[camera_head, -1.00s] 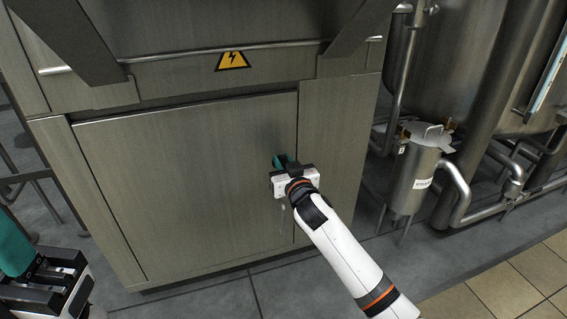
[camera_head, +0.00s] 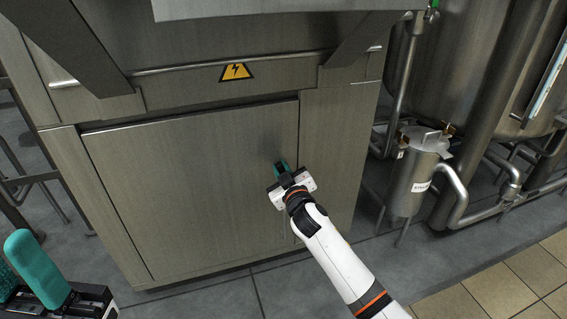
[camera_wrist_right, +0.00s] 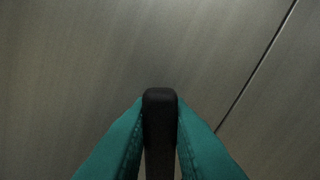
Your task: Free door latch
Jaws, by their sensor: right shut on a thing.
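The cabinet door (camera_head: 190,195) is a flat, brushed steel panel and looks shut, with its right edge along a narrow seam. My right gripper (camera_head: 281,168) is at the door's upper right area, close to that seam, with its body tilted. In the right wrist view its two teal fingers are closed from both sides on a black, round-ended latch handle (camera_wrist_right: 160,101). In the head view the gripper mostly hides the latch. My left gripper (camera_head: 40,275) is at the lower left corner, away from the door and partly cut off; its finger gap is unclear.
A steel bar (camera_head: 225,64) runs across the cabinet above the door, near a yellow warning sign (camera_head: 236,72). A small steel vessel (camera_head: 415,180) with pipes stands to the right. Grey floor (camera_head: 240,295) is clear before the cabinet.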

